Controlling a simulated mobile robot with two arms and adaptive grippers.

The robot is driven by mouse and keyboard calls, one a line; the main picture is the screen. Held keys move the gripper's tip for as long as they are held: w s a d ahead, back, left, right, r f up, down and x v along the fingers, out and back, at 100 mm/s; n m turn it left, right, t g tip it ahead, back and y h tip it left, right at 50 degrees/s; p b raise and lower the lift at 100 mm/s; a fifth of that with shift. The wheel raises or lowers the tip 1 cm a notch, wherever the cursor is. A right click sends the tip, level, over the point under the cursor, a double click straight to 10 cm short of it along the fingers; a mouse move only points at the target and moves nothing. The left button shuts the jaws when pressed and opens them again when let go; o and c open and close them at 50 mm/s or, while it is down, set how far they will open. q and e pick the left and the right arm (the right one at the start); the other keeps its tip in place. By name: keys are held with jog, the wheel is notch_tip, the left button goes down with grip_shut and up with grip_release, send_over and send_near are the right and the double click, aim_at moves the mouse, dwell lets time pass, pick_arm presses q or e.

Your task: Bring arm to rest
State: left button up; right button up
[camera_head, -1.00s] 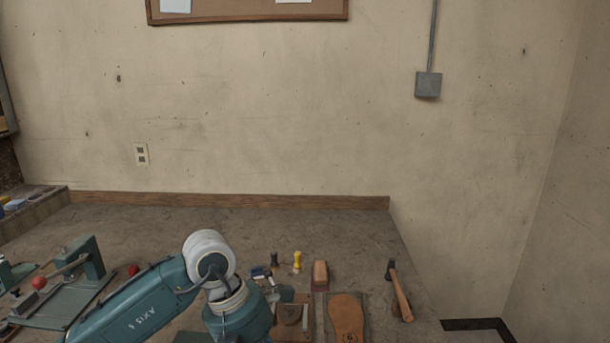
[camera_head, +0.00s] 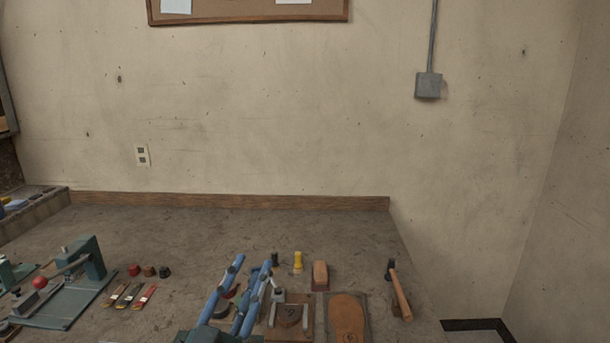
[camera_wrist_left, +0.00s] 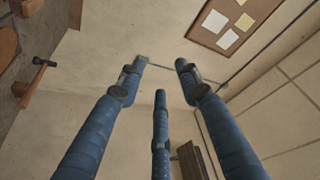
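My left gripper (camera_head: 253,262) comes up from the bottom edge in the head view, its blue fingers pointing up over the workbench. In the left wrist view the gripper (camera_wrist_left: 161,66) shows three blue fingers spread apart with nothing between them, so it is open and empty. The fingers point toward the wall. The bench items behind the fingers are partly hidden in the head view. My right gripper is in neither view.
On the workbench (camera_head: 330,230) stand a green press with a red knob (camera_head: 40,282), a brown shoe sole (camera_head: 347,318) and a hammer (camera_head: 400,292). The hammer (camera_wrist_left: 30,85) also shows in the left wrist view. The rear strip of the bench is clear.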

pick_arm(q)
jog(key=s+a+f+n+g+y, duration=0.2)
jog(key=s+a+f+g, duration=0.1)
jog(key=f, duration=0.5)
jog(key=s+a+f+n+g+y, duration=0.2)
jog(key=s+a+f+g, duration=0.15)
jog(key=f, duration=0.35)
jog(key=s+a+f+n+g+y, duration=0.2)
jog(key=a+f+n, duration=0.15)
jog(key=f, duration=0.45)
jog(key=s+f+g+h, duration=0.1)
jog(key=s+f+g, duration=0.4)
jog(key=s, duration=0.5)
jog(key=s+f+g, duration=0.4)
jog(key=s+f, duration=0.3)
jog(key=s, duration=0.4)
notch_tip(320, 180, down, 26)
jog(key=s+f, duration=0.1)
jog(key=s, duration=0.1)
jog(key=s+a+f+g, duration=0.1)
jog(key=s+f, duration=0.7)
jog(key=s+a+f+g, duration=0.1)
jog(key=s+a+f, duration=0.1)
jog(key=s+f, duration=0.6)
jog(key=shift+s+a, duration=0.3)
jog(key=shift+s, duration=0.25)
